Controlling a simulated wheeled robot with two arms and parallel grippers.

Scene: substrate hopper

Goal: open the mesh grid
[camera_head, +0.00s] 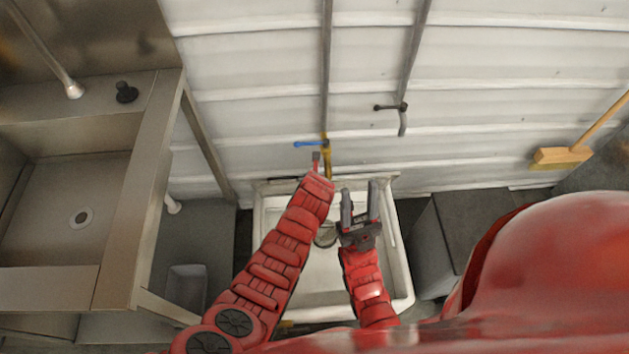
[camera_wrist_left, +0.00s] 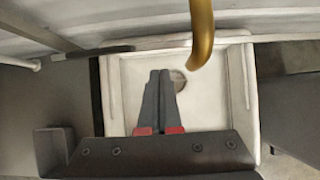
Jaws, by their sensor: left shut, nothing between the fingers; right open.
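A white basin (camera_head: 402,262) stands on the floor against the wall and shows in the left wrist view (camera_wrist_left: 237,85). A round drain fitting (camera_head: 325,238) lies in its floor, partly hidden by my arms; it also shows in the left wrist view (camera_wrist_left: 178,80). I cannot tell whether this is the mesh grid or whether it is open. My left gripper (camera_head: 316,157) is beside the brass tap; in its wrist view (camera_wrist_left: 160,72) its fingers are together and empty above the basin. My right gripper (camera_head: 359,187) is open and empty over the basin's right part.
A brass tap (camera_head: 328,163) with a blue lever (camera_head: 311,144) hangs above the basin's back; its spout (camera_wrist_left: 202,35) is close to my left fingers. A steel sink (camera_head: 60,200) stands at left. A grey box (camera_head: 437,245) stands at right. A broom (camera_head: 562,157) leans farther right.

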